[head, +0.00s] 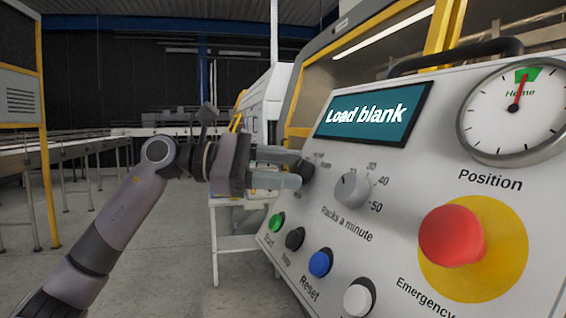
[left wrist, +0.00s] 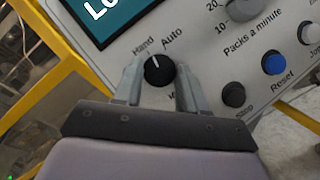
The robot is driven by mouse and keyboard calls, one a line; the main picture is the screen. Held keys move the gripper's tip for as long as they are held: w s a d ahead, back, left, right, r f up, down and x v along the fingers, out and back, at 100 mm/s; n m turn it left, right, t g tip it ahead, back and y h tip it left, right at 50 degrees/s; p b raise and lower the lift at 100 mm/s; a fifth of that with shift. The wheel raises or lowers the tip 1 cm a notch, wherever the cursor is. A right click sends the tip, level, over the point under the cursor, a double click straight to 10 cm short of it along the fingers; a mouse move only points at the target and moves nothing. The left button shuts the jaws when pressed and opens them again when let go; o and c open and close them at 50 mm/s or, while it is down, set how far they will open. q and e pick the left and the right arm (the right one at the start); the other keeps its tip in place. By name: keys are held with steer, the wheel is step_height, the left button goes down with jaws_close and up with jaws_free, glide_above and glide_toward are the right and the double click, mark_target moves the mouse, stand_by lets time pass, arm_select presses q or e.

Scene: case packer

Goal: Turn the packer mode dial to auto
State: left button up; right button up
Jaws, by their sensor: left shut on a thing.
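The mode dial (left wrist: 159,72) is a round black knob with a white pointer line. In the left wrist view the labels Hand and Auto stand above it, and a third label below is partly hidden. The pointer aims up and slightly left, between Hand and Auto, nearer Hand. My left gripper (left wrist: 158,80) has one finger on each side of the dial and is shut on it. In the head view the left gripper (head: 295,173) reaches the panel from the left and its fingers cover most of the dial. My right gripper is in neither view.
The panel's display (head: 373,115) reads "Load blank". The grey packs-a-minute knob (head: 352,190) is just right of the dial. Start, stop and reset (head: 320,263) buttons lie below. A red emergency button (head: 452,234) and a position gauge (head: 515,110) are farther right.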

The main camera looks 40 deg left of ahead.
arm_select(q)
steer(key=m+g+p, duration=0.1)
steer(key=m, duration=0.1)
steer(key=r+m+g+p, duration=0.1)
steer(key=m+p, duration=0.1)
steer(key=m, duration=0.1)
steer(key=shift+w+g, duration=0.15)
steer(key=shift+g, duration=0.25)
steer(key=shift+w+f+m+g+y+p, duration=0.1)
steer(key=shift+m+g+y+p, duration=0.6)
steer(key=shift+m, duration=0.8)
steer(key=o, duration=1.1)
steer(key=shift+c, duration=0.2)
steer(key=shift+a, duration=0.1)
steer(key=v, duration=0.7)
steer(key=shift+b, duration=0.3)
